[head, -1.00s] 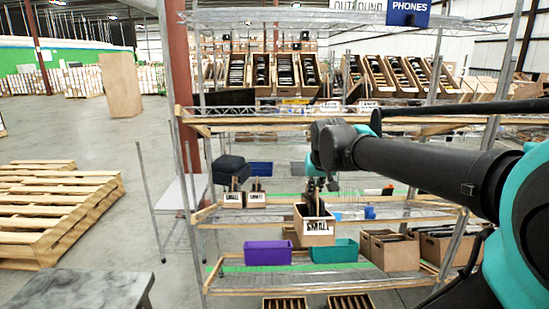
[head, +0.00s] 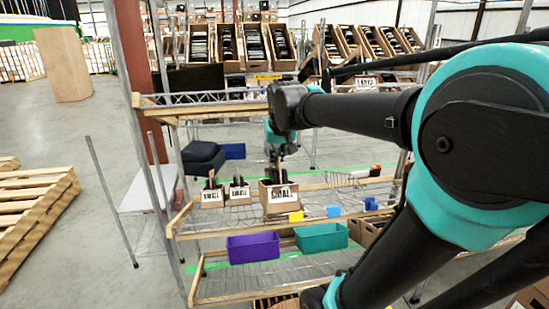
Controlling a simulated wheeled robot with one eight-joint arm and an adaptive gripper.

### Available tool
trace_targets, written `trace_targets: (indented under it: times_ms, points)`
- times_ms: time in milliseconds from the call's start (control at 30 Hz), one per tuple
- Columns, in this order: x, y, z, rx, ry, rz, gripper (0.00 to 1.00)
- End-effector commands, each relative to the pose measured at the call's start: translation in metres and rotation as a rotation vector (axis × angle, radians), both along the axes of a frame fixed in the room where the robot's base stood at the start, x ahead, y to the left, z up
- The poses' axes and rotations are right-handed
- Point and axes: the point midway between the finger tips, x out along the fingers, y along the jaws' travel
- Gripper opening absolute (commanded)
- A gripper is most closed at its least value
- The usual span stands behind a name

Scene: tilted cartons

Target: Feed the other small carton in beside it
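A small brown carton with a white "SMALL" label (head: 280,197) is at my gripper (head: 278,168), at the middle shelf level near its front edge. The fingertips are hidden at the carton's top; the gripper looks shut on its wall. Two similar labelled cartons stand side by side on the middle shelf to the left, one at the far left (head: 212,198) and one nearer (head: 239,195). Dark items stick up from both. A gap of shelf separates the held carton from the nearer one. I cannot tell whether the held carton touches the shelf.
Purple (head: 253,247) and teal bins (head: 321,237) stand below. The rack's upper shelf board (head: 220,109) crosses above. A left post (head: 143,130) stands beside the shelf.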

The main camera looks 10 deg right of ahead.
Motion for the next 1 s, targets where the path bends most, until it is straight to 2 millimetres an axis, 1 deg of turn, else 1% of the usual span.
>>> trace_targets:
  times_ms: [1000]
  points:
    - [0.077,0.000,-0.038,0.000,-0.001,-0.001,0.00]
